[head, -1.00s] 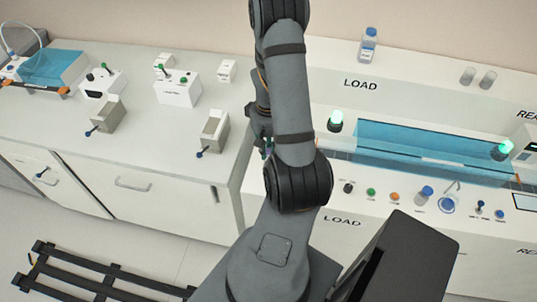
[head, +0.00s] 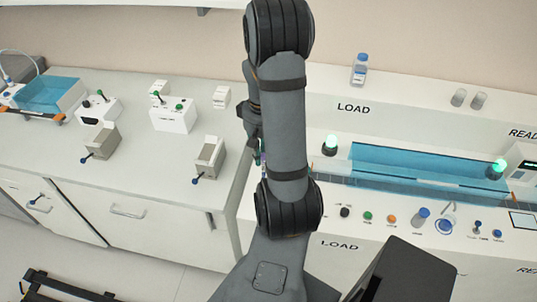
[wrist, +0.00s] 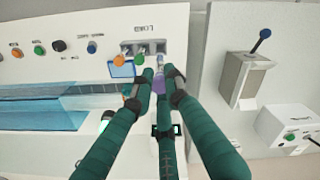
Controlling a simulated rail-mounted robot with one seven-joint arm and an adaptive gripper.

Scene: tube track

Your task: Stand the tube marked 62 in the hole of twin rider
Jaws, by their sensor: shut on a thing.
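In the wrist view my gripper (wrist: 160,97) has dark green fingers closed around a purple tube (wrist: 161,88), with the fingers covering part of it. The number on the tube cannot be read. Just beyond it, a small rack with slots (wrist: 142,46) stands by a LOAD label, with orange (wrist: 119,60) and green (wrist: 139,59) tops in front of it. I cannot tell whether the held tube touches the rack. In the head view my arm hides most of the gripper; a bit of green and purple shows at its left edge. I cannot identify the twin rider.
A blue-covered track channel (head: 420,168) runs along the right bench, with a lit green lamp (head: 330,146) at its left end. Knobs and buttons line the bench front. Grey holders (head: 208,157) and white boxes (head: 173,115) stand on the left counter (head: 60,150).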

